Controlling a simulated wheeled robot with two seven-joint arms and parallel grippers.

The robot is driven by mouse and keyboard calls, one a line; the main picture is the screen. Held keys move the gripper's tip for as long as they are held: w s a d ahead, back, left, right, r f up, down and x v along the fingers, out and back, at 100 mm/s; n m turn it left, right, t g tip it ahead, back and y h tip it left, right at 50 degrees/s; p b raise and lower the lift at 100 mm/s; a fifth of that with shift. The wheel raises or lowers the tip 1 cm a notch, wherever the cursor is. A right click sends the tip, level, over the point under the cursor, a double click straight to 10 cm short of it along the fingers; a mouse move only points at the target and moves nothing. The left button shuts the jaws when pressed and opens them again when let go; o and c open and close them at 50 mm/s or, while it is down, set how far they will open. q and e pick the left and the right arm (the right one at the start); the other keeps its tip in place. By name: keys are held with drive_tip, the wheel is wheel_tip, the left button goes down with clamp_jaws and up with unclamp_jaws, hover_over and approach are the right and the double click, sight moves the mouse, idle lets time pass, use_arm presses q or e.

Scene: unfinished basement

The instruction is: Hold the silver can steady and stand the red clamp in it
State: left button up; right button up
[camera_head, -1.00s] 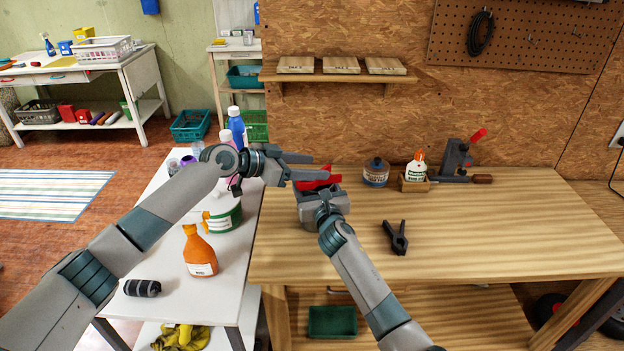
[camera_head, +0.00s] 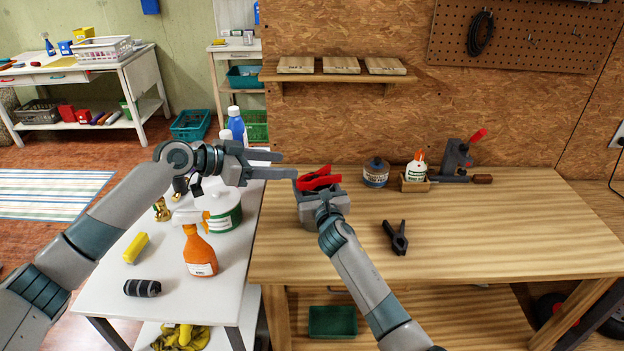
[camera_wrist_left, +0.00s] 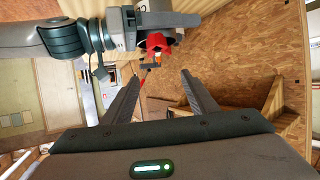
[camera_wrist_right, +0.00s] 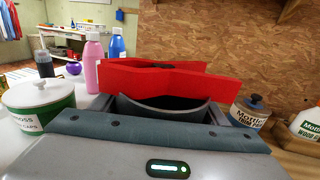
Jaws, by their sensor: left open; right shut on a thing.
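The red clamp (camera_head: 320,179) sits at the mouth of the silver can, above my right gripper (camera_head: 321,193). In the right wrist view, the clamp (camera_wrist_right: 165,79) extends across the opening of the can (camera_wrist_right: 165,104), past its rim on both sides. How deep its lower end reaches is hidden. My right gripper is shut on the can, which it mostly hides in the head view. My left gripper (camera_head: 287,165) is open and empty, just left of the clamp and apart from it. The left wrist view shows the clamp (camera_wrist_left: 157,43) beyond the spread fingers.
A blue-lidded jar (camera_head: 376,174), a white glue bottle (camera_head: 416,168) and a black clamp (camera_head: 396,238) are on the wooden bench (camera_head: 480,235). An orange spray bottle (camera_head: 199,255) and a white-and-green tub (camera_head: 223,215) stand on the white table. The bench's right part is clear.

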use_arm(q)
drive_tip(key=shift+v, duration=1.35)
drive_tip(key=c, duration=0.5)
drive_tip(key=w+d+n+g+y, duration=0.1)
drive_tip(key=d+n, duration=0.1)
drive_tip(key=n, duration=0.8)
drive_tip(key=w+d+r+n+g+y, duration=0.1)
drive_tip(key=w+d+n, duration=0.1)
drive_tip(key=n, duration=0.9)
drive_tip(key=w+d+n+g, duration=0.1)
drive_tip(key=d+n+g, duration=0.1)
drive_tip(key=n, duration=0.9)
drive_tip(key=shift+w+d+r+y, duration=0.15)
drive_tip(key=shift+w+d+y, duration=0.1)
drive_tip(key=shift+d+y, duration=0.25)
